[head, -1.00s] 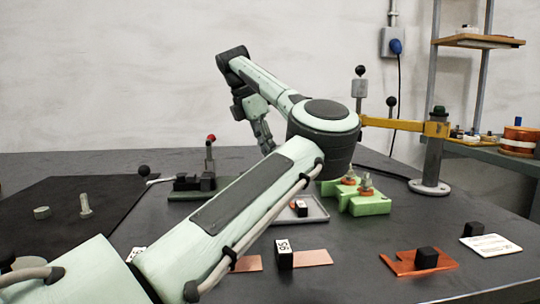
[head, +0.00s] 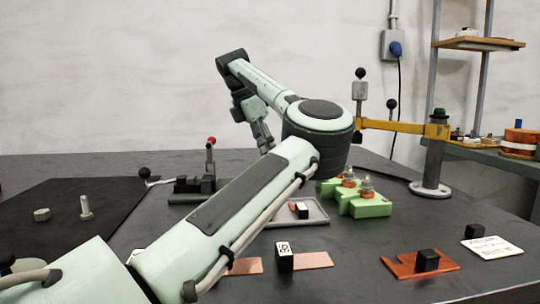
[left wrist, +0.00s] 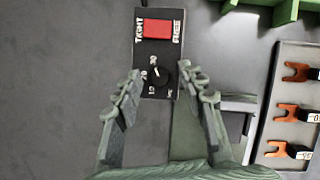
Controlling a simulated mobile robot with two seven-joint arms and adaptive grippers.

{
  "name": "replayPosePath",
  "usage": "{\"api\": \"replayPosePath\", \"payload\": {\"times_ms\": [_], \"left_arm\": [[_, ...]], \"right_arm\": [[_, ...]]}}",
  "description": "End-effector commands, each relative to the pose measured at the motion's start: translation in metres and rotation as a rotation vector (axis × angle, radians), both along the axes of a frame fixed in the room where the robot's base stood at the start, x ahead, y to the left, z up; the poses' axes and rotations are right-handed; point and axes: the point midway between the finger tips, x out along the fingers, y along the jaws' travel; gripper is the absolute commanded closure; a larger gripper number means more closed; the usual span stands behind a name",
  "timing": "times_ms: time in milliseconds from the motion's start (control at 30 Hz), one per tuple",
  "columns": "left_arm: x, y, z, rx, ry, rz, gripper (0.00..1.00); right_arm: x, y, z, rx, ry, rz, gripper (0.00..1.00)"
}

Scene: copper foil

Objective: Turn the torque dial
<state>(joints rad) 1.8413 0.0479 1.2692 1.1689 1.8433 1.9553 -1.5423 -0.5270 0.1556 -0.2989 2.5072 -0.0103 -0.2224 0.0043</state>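The torque dial (left wrist: 159,76) is a small black knob with a white pointer mark, on a dark panel with white numbers around it. In the left wrist view my left gripper (left wrist: 159,84) is open, with one finger on each side of the dial. I cannot tell whether the fingertips touch it. In the head view my left gripper (head: 265,142) hangs beyond my bent arm, and the arm hides the dial and panel. My right gripper is not in view.
A red rectangle (left wrist: 158,29) with white lettering beside it sits on the panel above the dial. A grey tray (left wrist: 285,76) of copper forks lies right. A green fixture (head: 371,207), copper pieces (head: 312,260) and a yellow-armed post (head: 432,160) stand right of my arm.

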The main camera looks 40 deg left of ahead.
Motion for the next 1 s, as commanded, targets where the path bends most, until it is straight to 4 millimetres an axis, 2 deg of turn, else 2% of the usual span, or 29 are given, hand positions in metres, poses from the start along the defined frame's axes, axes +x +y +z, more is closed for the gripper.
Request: {"api": "replayPosePath", "payload": {"times_ms": [267,367,700,833,1000], "left_arm": [[-0.003,0.001,0.008,0.000,-0.002,0.000,0.60],[-0.008,0.004,0.022,0.001,-0.004,0.002,0.60],[-0.033,0.014,0.088,0.000,-0.004,-0.001,0.60],[-0.039,0.017,0.103,-0.001,-0.003,0.000,0.60],[-0.042,0.018,0.111,0.000,-0.001,0.000,0.60]], "right_arm": [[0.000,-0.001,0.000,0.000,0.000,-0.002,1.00],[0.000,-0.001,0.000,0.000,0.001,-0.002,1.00],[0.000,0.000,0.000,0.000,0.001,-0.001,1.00],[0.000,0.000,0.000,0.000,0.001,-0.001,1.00],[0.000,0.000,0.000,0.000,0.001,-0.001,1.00]]}}
